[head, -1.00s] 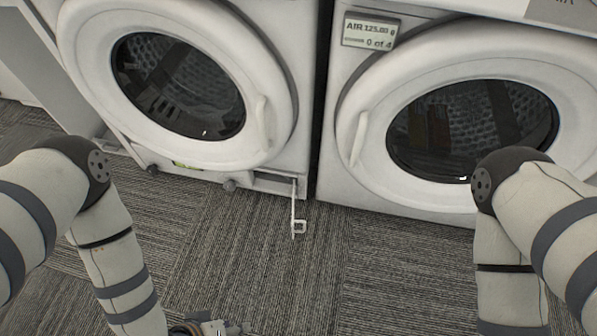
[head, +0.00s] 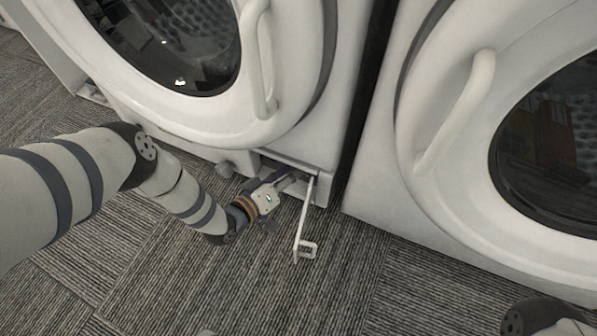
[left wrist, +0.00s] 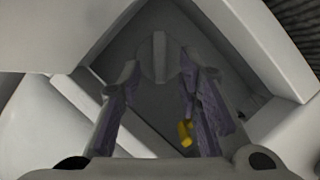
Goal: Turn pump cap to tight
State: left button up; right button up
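The pump cap (left wrist: 158,58), a round grey knob with an upright ridge, sits inside the recess in the left wrist view. In the head view it is hidden within the opening at the foot of the left washer (head: 335,120). My left gripper (head: 292,178) reaches into this opening. In the left wrist view its two fingers stand apart on either side of the cap, with the tips close to its edges. I cannot tell whether they touch it. My right gripper is out of view.
The opening's white flap (head: 303,220) hangs open beside my left gripper, over the carpet. A yellow piece (left wrist: 185,133) shows near the right finger. The right machine (head: 400,215) stands close by.

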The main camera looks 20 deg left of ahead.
pick_arm(q)
jog(key=shift+b+x, duration=0.4)
jog(key=shift+x, duration=0.85)
grip_shut()
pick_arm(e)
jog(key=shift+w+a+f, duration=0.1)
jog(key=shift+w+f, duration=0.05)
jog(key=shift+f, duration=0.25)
